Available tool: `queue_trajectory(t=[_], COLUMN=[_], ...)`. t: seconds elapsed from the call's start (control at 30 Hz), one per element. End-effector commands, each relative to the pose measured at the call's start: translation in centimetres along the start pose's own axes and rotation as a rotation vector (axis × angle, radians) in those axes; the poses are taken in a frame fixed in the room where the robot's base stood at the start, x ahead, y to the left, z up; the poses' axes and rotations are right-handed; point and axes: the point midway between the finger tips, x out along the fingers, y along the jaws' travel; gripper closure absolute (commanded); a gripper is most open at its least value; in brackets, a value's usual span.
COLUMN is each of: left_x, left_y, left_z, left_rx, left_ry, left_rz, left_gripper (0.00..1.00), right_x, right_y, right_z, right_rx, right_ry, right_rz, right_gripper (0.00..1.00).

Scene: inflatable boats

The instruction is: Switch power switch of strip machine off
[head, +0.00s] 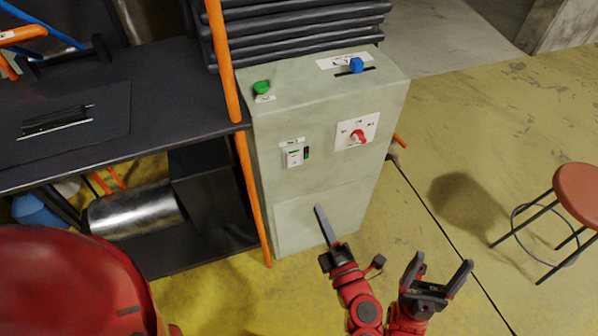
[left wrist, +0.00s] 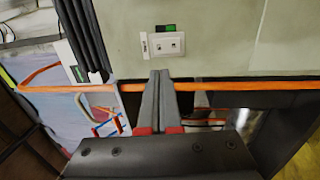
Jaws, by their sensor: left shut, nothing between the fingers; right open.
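The strip machine's pale green cabinet (head: 325,110) stands in the middle of the head view. Its front carries a small white switch panel (head: 293,156) with a dark and green piece beside it, and a red rotary knob (head: 357,137) on a white plate. Their labels are too small to read. My left gripper (head: 319,210) is shut and empty, in front of the cabinet's lower part, apart from the controls in the picture. In the left wrist view its closed fingers (left wrist: 160,74) point up toward the white switch panel (left wrist: 170,45). My right gripper (head: 440,267) is open and empty, lower right.
A green button (head: 261,87) and a blue slider knob (head: 356,65) are on the cabinet's top. An orange post (head: 247,185) runs along its left edge, beside a dark table (head: 150,80). A red stool (head: 583,196) stands right; yellow floor lies open between.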

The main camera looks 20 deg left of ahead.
Motion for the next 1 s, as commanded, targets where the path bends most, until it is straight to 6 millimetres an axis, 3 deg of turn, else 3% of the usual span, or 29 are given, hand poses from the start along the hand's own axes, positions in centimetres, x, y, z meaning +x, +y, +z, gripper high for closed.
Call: queue_trajectory(t=[0.27, 0.43, 1.0], left_x=[0.1, 1.6, 12.5], left_y=[0.1, 0.1, 0.3], left_z=[-0.1, -0.2, -0.2], left_rx=[0.001, 0.001, 0.002], left_ry=[0.002, 0.007, 0.006], left_rz=[0.003, 0.005, 0.008], left_gripper=[1.0, 1.0, 1.0], right_x=[0.1, 0.0, -0.5], right_y=[0.0, 0.0, 0.0], right_z=[0.0, 0.0, 0.1], right_rx=[0.0, 0.0, 0.0], right_ry=[0.0, 0.0, 0.0], right_rz=[0.0, 0.0, 0.0], right_gripper=[0.19, 0.19, 0.19])
